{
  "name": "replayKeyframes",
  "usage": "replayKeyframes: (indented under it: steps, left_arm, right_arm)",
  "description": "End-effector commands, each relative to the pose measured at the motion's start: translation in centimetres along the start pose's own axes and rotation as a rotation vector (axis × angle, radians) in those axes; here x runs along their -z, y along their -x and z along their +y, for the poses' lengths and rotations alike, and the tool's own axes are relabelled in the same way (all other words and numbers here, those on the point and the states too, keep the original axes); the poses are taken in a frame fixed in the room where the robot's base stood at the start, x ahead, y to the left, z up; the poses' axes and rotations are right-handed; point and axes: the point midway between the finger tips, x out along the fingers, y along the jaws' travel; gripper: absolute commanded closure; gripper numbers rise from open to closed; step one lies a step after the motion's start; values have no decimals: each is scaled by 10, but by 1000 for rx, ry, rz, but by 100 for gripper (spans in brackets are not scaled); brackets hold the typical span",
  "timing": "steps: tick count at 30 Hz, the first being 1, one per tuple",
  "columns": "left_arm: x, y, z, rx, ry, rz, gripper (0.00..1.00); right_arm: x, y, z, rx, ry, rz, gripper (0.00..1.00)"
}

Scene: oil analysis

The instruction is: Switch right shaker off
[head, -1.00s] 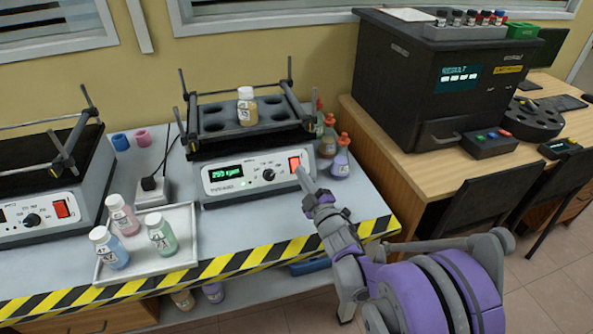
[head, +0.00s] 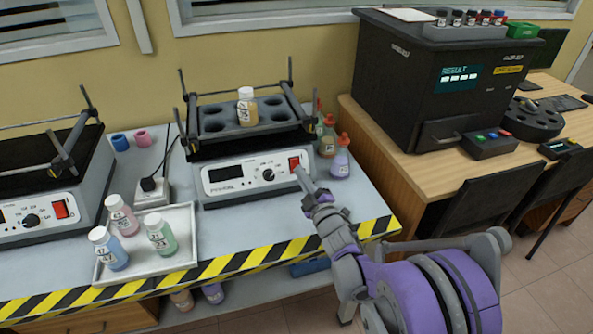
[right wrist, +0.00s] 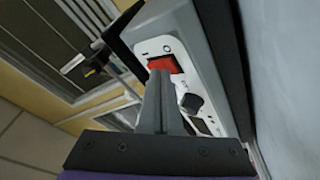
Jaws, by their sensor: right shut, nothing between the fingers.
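The right shaker (head: 250,188) stands on the bench with a dark display (head: 226,173), a black knob and a red rocker switch (head: 294,163) on its front. A bottle with yellowish liquid (head: 246,107) stands in its rack on top. My right gripper (head: 302,172) is shut and empty, its tips at or just in front of the red switch. In the right wrist view the shut fingers (right wrist: 160,85) reach the lower edge of the red switch (right wrist: 163,64); I cannot tell if they touch. My left gripper is not in view.
The left shaker (head: 35,215) stands at the left. A white tray (head: 180,255) with three bottles lies between the shakers, near the striped front edge. Several bottles stand right of the right shaker. A black analyser (head: 425,90) sits on the wooden desk.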

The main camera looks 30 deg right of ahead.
Motion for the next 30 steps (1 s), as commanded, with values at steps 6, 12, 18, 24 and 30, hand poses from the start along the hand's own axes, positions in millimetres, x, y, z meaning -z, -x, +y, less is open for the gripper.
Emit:
replayKeyframes:
  steps: [6, 12, 18, 24, 30]
  left_arm:
    - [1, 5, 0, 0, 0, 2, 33]
    - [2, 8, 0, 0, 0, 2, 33]
    - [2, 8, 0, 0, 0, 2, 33]
    - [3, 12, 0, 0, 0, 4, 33]
    - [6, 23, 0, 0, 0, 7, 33]
  right_arm:
    - [5, 6, 5, 0, 0, 0, 100]
    - [8, 10, 8, 0, 0, 0, 100]
    - [7, 10, 8, 0, 0, 0, 100]
    - [11, 15, 12, 0, 0, 0, 100]
    - [22, 28, 23, -1, 1, 0, 100]
